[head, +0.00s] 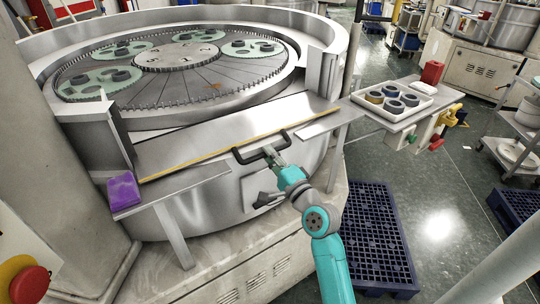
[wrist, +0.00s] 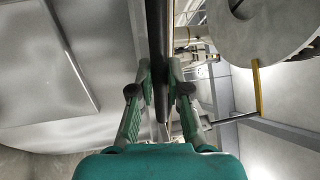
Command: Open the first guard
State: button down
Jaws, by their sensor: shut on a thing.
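The guard (head: 215,136) is a flat grey metal panel with a yellow front edge, sloping across the opening in the round machine's wall between two posts. A black bar handle (head: 247,158) sticks out from its front edge. My gripper (head: 269,152) is at the handle, shut on it near its middle. In the wrist view the two fingers of my gripper (wrist: 160,88) lie on either side of the dark handle bar (wrist: 158,40). The guard's hinges cannot be made out.
Behind the guard is a toothed lapping plate (head: 180,58) with green carriers. A purple block (head: 123,192) sits at the left post. A white tray of rings (head: 393,101) stands on a side shelf at right. A dark blue pallet (head: 375,235) lies on the floor.

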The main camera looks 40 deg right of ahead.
notch_tip(320, 180, up, 5)
jog(key=shift+f, duration=0.1)
jog(key=c, duration=1.1)
grip_release()
jog(key=shift+c, duration=0.2)
jog(key=shift+f, duration=0.1)
jog(key=v, duration=1.2)
jog(key=shift+f, duration=0.1)
